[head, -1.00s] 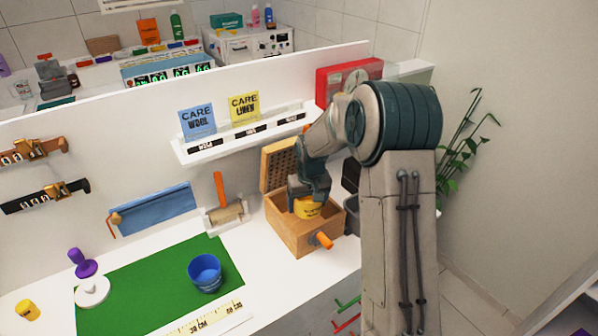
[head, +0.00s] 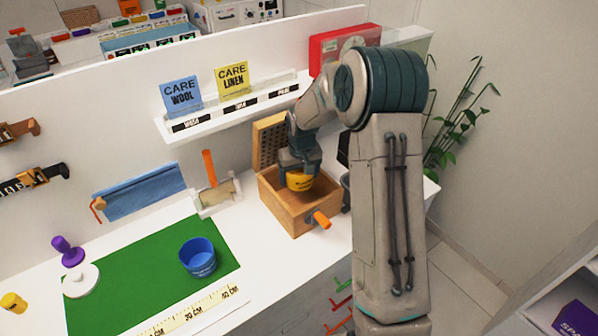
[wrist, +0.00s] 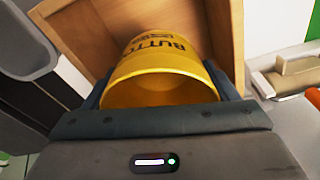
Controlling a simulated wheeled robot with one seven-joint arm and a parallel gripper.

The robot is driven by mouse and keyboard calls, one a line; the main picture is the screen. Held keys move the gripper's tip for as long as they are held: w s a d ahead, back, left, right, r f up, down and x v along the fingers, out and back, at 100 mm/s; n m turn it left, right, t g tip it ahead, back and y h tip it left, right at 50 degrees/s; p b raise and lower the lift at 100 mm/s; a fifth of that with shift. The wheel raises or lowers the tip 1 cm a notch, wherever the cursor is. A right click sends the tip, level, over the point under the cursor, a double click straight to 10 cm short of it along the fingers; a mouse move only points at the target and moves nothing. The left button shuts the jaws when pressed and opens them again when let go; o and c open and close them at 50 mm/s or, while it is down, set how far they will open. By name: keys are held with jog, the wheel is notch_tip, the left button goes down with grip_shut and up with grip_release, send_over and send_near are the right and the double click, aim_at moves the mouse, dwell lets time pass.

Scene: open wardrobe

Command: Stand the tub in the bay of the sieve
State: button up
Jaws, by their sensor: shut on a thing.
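A yellow tub (head: 300,181) with dark lettering beginning "BUTTO" is in my gripper (head: 299,166). In the wrist view the tub (wrist: 160,62) lies between the two fingers (wrist: 162,92), its open rim toward the camera. The tub is at the mouth of an open wooden box (head: 290,212) with an orange handle; its lower part is hidden by the box's front wall or just above it, I cannot tell which. A perforated wooden panel (head: 268,142) stands upright at the box's back. I cannot make out a thing that is surely the sieve or its bay.
A blue tub (head: 198,258) stands on the green mat (head: 130,275) at the left. A white shelf (head: 225,118) with CARE cards and small labels is on the wall behind. A lint roller (head: 215,192) is left of the box, and a dark bin (head: 346,190) is close at its right.

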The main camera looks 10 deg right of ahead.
aim_at(299, 203)
jog(key=shift+f+b, duration=3.35)
jog(key=shift+f, duration=1.35)
jog(key=shift+f+b, duration=0.3)
jog(key=shift+f, duration=0.05)
jog(key=o, duration=1.1)
jog(key=shift+r+p, duration=4.9)
jog(key=shift+r, duration=3.6)
